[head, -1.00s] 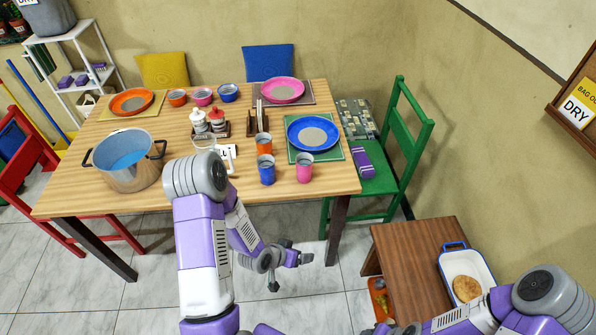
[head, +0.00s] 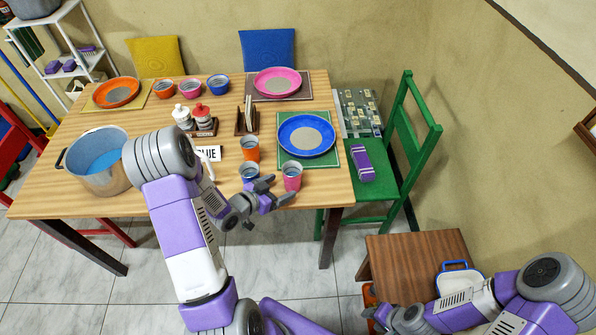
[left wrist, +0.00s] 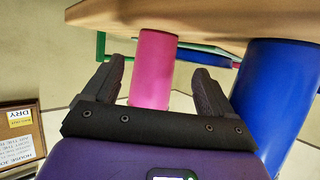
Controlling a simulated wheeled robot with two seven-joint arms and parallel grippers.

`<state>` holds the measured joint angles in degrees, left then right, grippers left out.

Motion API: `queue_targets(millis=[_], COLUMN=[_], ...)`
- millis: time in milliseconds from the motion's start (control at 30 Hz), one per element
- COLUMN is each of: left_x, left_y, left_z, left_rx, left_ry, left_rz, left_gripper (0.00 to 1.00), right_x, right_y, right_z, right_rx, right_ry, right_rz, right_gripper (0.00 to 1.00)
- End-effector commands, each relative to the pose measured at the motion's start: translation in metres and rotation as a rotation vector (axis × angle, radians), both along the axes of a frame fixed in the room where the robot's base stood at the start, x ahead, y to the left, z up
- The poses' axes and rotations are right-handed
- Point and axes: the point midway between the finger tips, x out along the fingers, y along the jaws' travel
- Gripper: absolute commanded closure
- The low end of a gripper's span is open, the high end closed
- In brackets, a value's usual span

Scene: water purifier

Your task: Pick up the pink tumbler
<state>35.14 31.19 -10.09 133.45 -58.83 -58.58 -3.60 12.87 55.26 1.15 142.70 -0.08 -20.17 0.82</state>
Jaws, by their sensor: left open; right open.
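The pink tumbler (head: 292,177) stands upright near the front edge of the wooden table. My left gripper (head: 283,192) is open in front of it. In the left wrist view the pink tumbler (left wrist: 153,68) shows between the two open fingers of my left gripper (left wrist: 158,85), with a gap on each side. The blue tumbler (head: 249,172) stands just left of the pink one and is partly hidden by my gripper; in the left wrist view it (left wrist: 275,100) is close beside the right finger. My right gripper (head: 385,318) is low at the bottom, away from the table.
An orange tumbler (head: 250,148) stands behind the blue one. A blue plate (head: 306,122) lies on a green mat behind the pink tumbler. A large pot (head: 98,165) stands at the table's left. A green chair (head: 400,150) is at the right.

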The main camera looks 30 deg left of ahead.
Motion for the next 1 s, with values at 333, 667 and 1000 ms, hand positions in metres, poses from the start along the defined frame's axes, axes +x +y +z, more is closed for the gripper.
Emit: queue_targets(millis=[333,667,1000], left_x=[0.038,0.058,0.058], left_y=[-0.017,-0.022,-0.022], left_z=[-0.023,-0.029,-0.029], left_rx=[-0.001,-0.001,-0.001], left_ry=[0.0,0.001,0.001], left_rz=[-0.004,0.0,0.0], left_gripper=[0.14,0.14,0.48], right_x=[0.0,0.0,0.0], right_y=[0.0,0.0,0.0], right_z=[-0.016,-0.02,-0.02], right_rx=[0.0,0.0,0.0], right_ry=[0.001,0.0,0.0], right_rz=[0.0,0.0,0.0], right_gripper=[0.55,0.55,0.55])
